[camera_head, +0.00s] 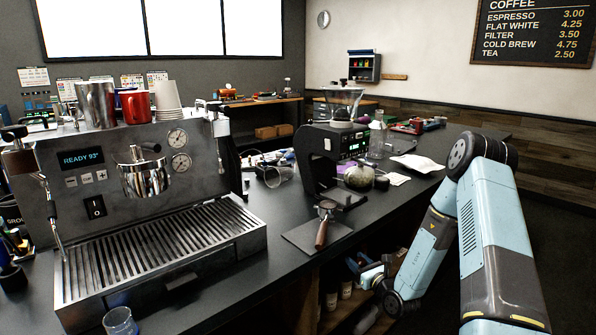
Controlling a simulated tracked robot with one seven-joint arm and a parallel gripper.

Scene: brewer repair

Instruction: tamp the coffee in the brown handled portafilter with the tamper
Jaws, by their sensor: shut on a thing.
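The portafilter (326,209) with a brown handle rests on a dark mat (296,237) near the counter's front edge. Its handle points toward me, and I cannot make out the coffee in its basket. My arm reaches in from the right and bends down beside the counter. My gripper (356,264) is small and partly obscured, low by the counter's front edge, below and right of the portafilter and apart from it. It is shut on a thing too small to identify. I cannot clearly pick out the tamper.
The espresso machine (95,163) fills the left, with a red mug (136,108) on top. A small glass (119,322) stands front left. Open shelves lie below the counter.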

